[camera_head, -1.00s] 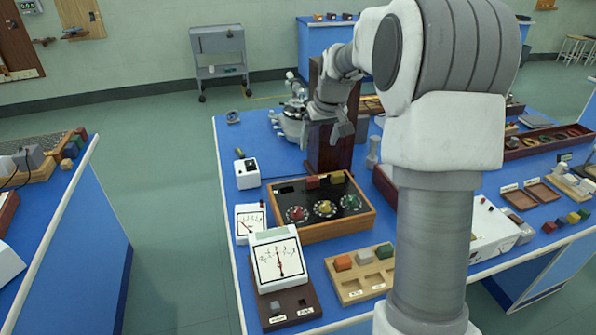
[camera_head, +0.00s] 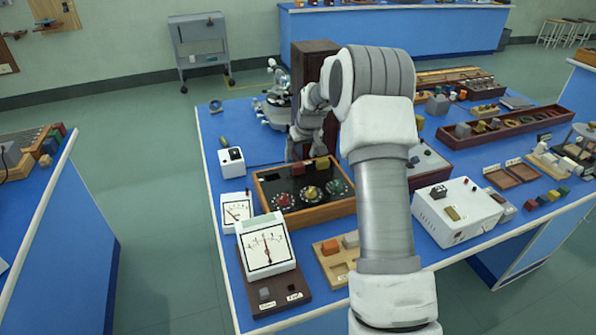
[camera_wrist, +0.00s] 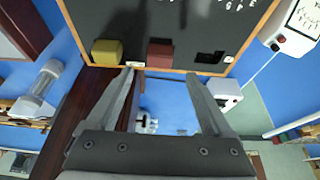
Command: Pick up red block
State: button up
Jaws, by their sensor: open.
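A dark red block (camera_head: 301,168) sits at the back edge of a wooden box with a black panel and dials (camera_head: 271,206). A yellow block (camera_head: 322,163) sits to its right. My gripper (camera_head: 298,152) is just behind the red block, pointing down. In the wrist view my gripper (camera_wrist: 160,76) is open and empty, and the red block (camera_wrist: 159,54) shows between and just beyond the fingertips. The yellow block (camera_wrist: 107,52) is left of it there, and a dark empty slot (camera_wrist: 205,57) is to its right. No contact with the red block shows.
A dark wooden column (camera_head: 314,60) stands close behind the gripper, beside a metal instrument (camera_head: 272,105). White meters (camera_head: 265,247) stand front left. A white box (camera_head: 455,211) stands right.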

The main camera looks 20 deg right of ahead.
aim_at(298, 166)
jog(key=shift+x, duration=2.8)
jog(key=shift+s, duration=0.1)
grip_shut()
